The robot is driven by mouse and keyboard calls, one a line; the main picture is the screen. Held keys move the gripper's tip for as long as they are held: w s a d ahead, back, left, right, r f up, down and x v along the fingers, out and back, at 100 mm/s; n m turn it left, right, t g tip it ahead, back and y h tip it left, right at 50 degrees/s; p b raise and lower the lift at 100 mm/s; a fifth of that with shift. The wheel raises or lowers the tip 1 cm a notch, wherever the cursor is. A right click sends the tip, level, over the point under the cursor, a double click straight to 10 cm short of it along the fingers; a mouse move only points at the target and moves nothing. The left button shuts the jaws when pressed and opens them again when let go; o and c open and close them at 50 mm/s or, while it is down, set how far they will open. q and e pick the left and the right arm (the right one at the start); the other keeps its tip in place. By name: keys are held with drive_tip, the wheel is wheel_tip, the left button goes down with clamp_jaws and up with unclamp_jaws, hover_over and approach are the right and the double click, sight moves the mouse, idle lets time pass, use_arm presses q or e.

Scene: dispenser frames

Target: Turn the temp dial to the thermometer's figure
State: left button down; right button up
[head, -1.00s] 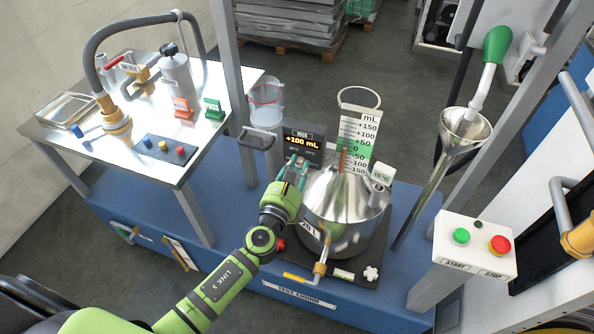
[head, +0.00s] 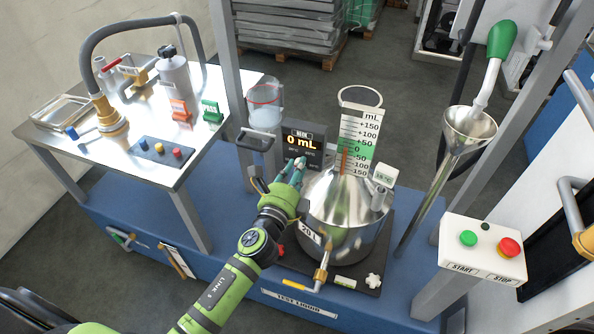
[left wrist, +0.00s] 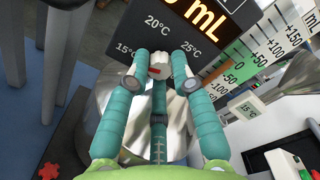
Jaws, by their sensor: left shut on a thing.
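The temp dial (left wrist: 159,64) is a small pale knob with a red mark, low on the dark display box (head: 304,139). Marks of 15, 20 and 25 °C stand around it; I cannot tell which one it points at. My left gripper (left wrist: 158,68) is shut on the dial, a teal finger on each side. In the head view the left gripper (head: 296,165) covers the dial. The box shows 0 mL. The thermometer's small display (left wrist: 248,108) reads 15 °C in the left wrist view; it sits beside the steel vessel (head: 345,213). My right gripper is out of view.
A scale plate (head: 359,138) stands behind the vessel. A clear jug (head: 264,113) is left of the box. A funnel (head: 469,127) and a START/STOP panel (head: 482,250) are at right. A steel table (head: 125,160) is at left.

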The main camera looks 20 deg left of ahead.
use_arm(q)
drive_tip(key=shift+w+a+r+n, duration=0.2)
drive_tip(key=shift+r+n, duration=0.2)
drive_tip(key=shift+n, duration=0.2)
drive_tip(key=c, duration=1.1)
unclamp_jaws()
drive_tip(key=shift+o, duration=0.2)
drive_tip(key=shift+s+a+f, duration=0.1)
drive_tip(key=shift+f, duration=0.1)
drive_tip(key=shift+s, duration=0.1)
drive_tip(key=s, duration=1.2)
drive_tip(key=shift+a, duration=0.15)
